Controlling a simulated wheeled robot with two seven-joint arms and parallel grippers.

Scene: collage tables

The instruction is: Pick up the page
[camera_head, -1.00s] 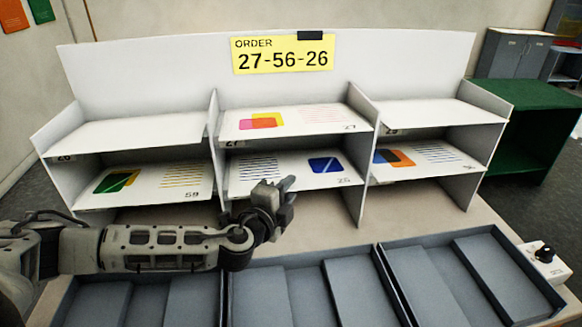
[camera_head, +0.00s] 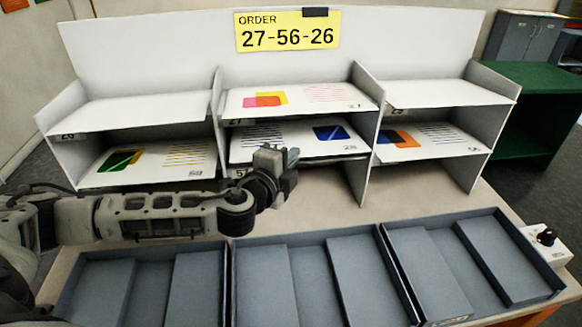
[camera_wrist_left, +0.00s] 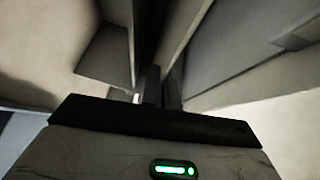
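Several printed pages lie on the shelves of a white rack. The page marked 27 (camera_head: 262,100), with pink and orange shapes, is on the upper middle shelf. A page with a dark blue square (camera_head: 334,133) is on the lower middle shelf; its number is hard to read. A page with orange and blue shapes (camera_head: 400,138) is lower right, and one with green shapes (camera_head: 118,161) is lower left. My left gripper (camera_head: 281,164) is just in front of the lower middle shelf's front edge. Its fingers look close together in the left wrist view (camera_wrist_left: 160,87), with the gap unclear. My right gripper is out of view.
A yellow sign (camera_head: 287,31) on the rack's back reads ORDER 27-56-26. Grey divided trays (camera_head: 232,283) line the table's front. A small white box with a black knob (camera_head: 545,246) is at the right. The upper left and upper right shelves look bare.

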